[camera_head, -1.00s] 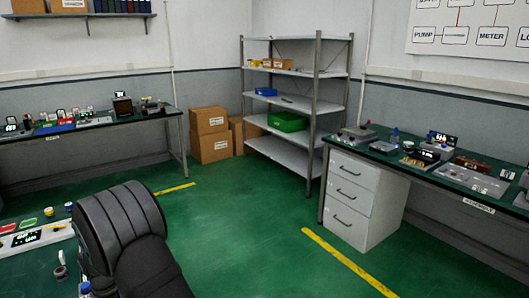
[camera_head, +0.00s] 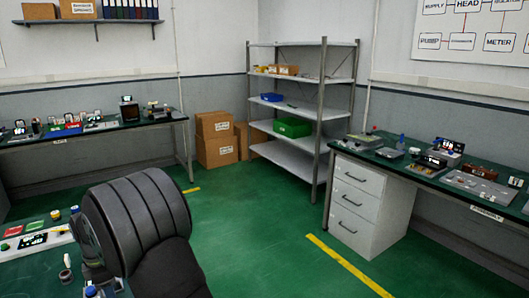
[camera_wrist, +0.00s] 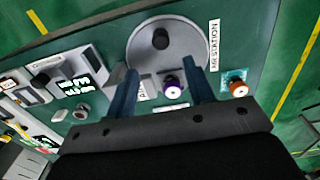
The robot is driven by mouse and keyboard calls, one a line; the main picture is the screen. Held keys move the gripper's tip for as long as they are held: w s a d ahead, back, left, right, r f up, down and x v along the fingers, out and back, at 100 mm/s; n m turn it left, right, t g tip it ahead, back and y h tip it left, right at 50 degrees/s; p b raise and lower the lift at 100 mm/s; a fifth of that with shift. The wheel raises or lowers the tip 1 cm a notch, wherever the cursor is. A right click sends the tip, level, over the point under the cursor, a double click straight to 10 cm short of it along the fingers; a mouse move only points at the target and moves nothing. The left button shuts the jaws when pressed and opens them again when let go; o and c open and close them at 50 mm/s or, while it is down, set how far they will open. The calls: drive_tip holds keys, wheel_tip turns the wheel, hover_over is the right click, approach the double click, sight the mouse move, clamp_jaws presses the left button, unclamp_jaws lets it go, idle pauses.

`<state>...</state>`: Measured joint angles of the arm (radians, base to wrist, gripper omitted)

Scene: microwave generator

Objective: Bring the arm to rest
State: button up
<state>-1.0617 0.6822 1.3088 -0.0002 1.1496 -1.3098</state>
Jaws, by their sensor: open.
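My gripper (camera_wrist: 160,84) shows in the wrist view with its two dark blue fingers apart and nothing between them. It points over a green workbench. A round grey plate (camera_wrist: 185,38) with a black knob lies beyond the fingertips. I cannot tell the height above the bench. In the head view a dark ribbed part of my arm stands at the lower left, and my gripper is not seen there.
A device with a lit display (camera_wrist: 78,82) sits left of my fingers. In the head view, a metal shelf rack (camera_head: 302,112), cardboard boxes (camera_head: 216,138), a left bench (camera_head: 80,142) and a right bench with white drawers (camera_head: 356,203) stand around open green floor (camera_head: 250,235).

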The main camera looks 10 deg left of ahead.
wheel_tip(320, 180, up, 6)
wheel_tip(320, 180, down, 18)
drive_tip(key=shift+f, duration=0.1)
drive_tip(key=shift+s+d+r+m, duration=0.2)
drive_tip(key=shift+m, duration=0.3)
drive_tip(key=shift+s+d+m, duration=0.2)
drive_tip(key=shift+s+m, duration=0.15)
drive_tip(key=shift+m, duration=0.35)
